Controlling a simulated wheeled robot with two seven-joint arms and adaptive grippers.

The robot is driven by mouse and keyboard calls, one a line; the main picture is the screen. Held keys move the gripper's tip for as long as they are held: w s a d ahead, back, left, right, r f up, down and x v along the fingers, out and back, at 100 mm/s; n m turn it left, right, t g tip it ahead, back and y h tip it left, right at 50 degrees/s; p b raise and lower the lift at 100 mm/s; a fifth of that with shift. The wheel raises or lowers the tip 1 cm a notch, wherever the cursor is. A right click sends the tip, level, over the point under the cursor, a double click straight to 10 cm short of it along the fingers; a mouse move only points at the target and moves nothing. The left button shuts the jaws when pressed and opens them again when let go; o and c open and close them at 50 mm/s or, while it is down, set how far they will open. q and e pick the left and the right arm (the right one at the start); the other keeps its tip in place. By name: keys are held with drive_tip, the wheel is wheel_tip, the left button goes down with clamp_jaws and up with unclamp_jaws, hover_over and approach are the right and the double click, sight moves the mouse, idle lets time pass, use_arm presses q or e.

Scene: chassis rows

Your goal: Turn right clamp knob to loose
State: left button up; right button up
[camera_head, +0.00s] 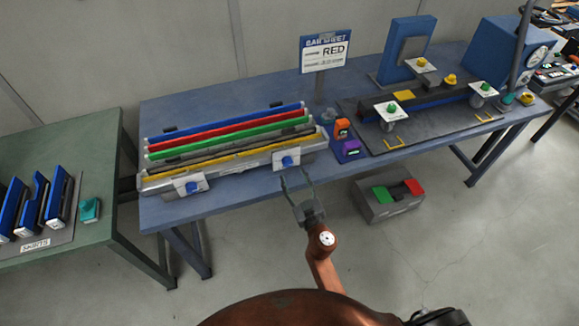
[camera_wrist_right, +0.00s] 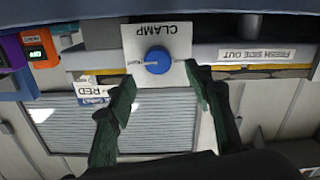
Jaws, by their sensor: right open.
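The right clamp knob (camera_head: 287,161) is a round blue knob on a white plate at the right end of the long grey fixture (camera_head: 235,160). In the right wrist view the knob (camera_wrist_right: 158,60) sits on a white plate marked CLAMP (camera_wrist_right: 180,40), with a short pointer line at each side. My right gripper (camera_head: 296,180) is open and empty in front of the knob. In the wrist view its two dark green fingers (camera_wrist_right: 160,90) lie at either side below the knob, apart from it. A left clamp knob (camera_head: 192,187) sits at the fixture's other end. My left gripper is not seen.
Blue, red, green and yellow bars (camera_head: 225,133) lie along the fixture. Orange (camera_head: 342,127) and purple (camera_head: 351,148) small devices stand to its right. A sign reading RED (camera_head: 325,52) stands behind. A grey box with green and red pads (camera_head: 388,198) is on the floor.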

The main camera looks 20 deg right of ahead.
sight(289, 164)
drive_tip(key=w, duration=0.5)
drive_tip(key=shift+w, duration=0.4)
drive_tip(key=shift+c, duration=0.2)
drive_tip(key=c, duration=1.1)
